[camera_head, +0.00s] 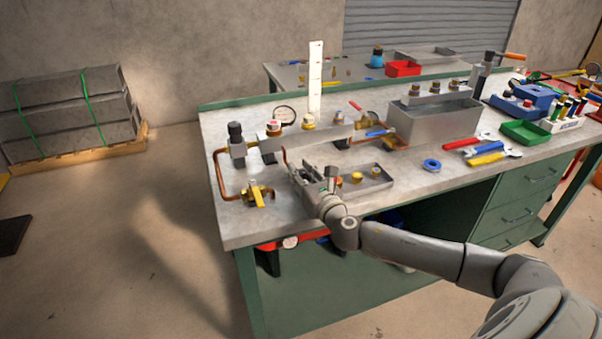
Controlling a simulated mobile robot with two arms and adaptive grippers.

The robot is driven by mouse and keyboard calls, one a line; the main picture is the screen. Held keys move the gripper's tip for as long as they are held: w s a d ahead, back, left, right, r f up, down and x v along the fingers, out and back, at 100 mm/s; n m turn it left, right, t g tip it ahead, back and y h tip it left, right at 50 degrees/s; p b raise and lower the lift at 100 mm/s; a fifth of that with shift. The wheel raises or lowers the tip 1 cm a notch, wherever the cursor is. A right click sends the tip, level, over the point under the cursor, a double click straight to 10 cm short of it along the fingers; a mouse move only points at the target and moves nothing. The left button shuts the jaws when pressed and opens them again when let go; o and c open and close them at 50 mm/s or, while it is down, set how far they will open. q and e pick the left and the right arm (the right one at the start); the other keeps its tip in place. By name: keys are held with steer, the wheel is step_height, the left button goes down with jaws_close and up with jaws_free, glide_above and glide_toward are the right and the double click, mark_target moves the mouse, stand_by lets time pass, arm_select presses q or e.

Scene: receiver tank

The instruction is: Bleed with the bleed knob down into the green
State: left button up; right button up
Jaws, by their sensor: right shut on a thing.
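My right gripper (306,172) is low over the bench, in front of the metal manifold bar (330,136) and at the left end of a shallow tray. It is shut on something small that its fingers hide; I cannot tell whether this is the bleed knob. A round gauge (284,112) stands behind the manifold; its needle and any green band are too small to read. Knobs with red tops (274,126) and a black-capped fitting (236,131) sit along the manifold. A yellow-handled valve (258,195) is on the copper pipe at the left. My left gripper is not in view.
A tall white scale (315,80) stands behind the manifold. The shallow tray (383,173) holds brass fittings. A metal tank (432,122), wrenches (490,157), blue tape (431,165) and a green bin (525,132) lie to the right. The bench's front left corner is bare.

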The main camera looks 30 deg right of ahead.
steer(key=shift+a+r+m+h+p, duration=0.1)
steer(key=shift+r+m+h+p, duration=0.1)
steer(key=shift+m+h+p, duration=0.6)
steer(key=m+g+h+p, duration=0.1)
steer(key=h+p, duration=0.2)
steer(key=shift+m+h, duration=0.3)
steer(key=shift+m, duration=0.1)
steer(key=m+g+h+p, duration=0.1)
steer(key=m+g+h, duration=0.1)
steer(key=h, duration=0.1)
steer(key=shift+f+m+g+h+p, duration=0.1)
steer(key=shift+m+g+h+p, duration=0.45)
steer(key=shift+m+g+h, duration=0.65)
steer(key=shift+h, duration=0.3)
steer(key=o, duration=1)
steer(key=shift+o, duration=0.2)
steer(key=shift+f, duration=0.1)
steer(key=v, duration=0.7)
steer(key=shift+s+a, duration=0.1)
steer(key=shift+a, duration=0.1)
